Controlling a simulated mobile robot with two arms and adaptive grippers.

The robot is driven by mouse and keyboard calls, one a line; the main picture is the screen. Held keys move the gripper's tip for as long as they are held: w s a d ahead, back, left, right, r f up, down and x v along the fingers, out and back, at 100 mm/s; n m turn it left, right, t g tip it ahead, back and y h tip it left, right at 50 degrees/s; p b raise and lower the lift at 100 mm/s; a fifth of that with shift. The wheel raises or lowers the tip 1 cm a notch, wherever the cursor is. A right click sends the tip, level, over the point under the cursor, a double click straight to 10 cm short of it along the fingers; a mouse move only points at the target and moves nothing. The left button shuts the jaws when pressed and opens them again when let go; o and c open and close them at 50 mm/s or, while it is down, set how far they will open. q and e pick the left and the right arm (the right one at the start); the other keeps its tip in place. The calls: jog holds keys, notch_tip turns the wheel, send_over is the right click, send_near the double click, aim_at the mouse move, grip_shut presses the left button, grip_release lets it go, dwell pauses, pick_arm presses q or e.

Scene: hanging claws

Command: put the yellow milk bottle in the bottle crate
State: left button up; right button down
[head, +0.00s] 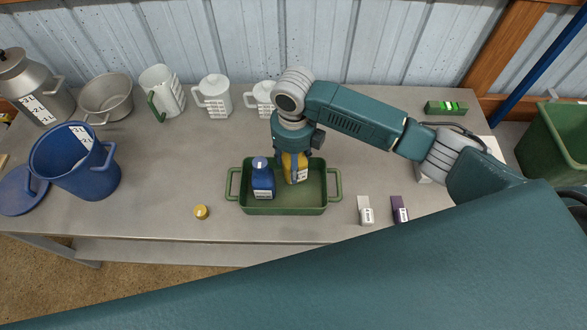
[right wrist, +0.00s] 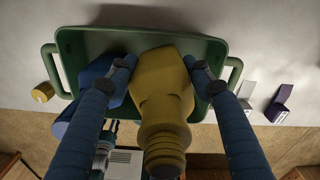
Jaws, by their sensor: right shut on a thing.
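The yellow milk bottle (head: 294,168) is upright within the outline of the green bottle crate (head: 285,211) in the head view. My right gripper (head: 292,153) comes down from above and is shut on the bottle. In the right wrist view the yellow bottle (right wrist: 160,85) stands between the two blue fingers of my right gripper (right wrist: 160,75), over the crate (right wrist: 215,48). I cannot tell whether its base touches the crate floor. My left gripper is not in view.
A yellow cap (head: 201,212) lies left of the crate. A white-grey block (head: 366,211) and a purple block (head: 399,210) sit right of it. A blue bucket (head: 75,165) and several jugs stand at the left and back. The right of the crate floor is clear.

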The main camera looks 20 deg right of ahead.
notch_tip(320, 180, down, 4)
jog(key=shift+f+p, duration=0.1)
jog(key=shift+p, duration=0.2)
jog(key=shift+f, duration=0.15)
jog(key=shift+f, duration=0.2)
jog(key=c, duration=0.8)
grip_release()
jog(key=shift+o, duration=0.2)
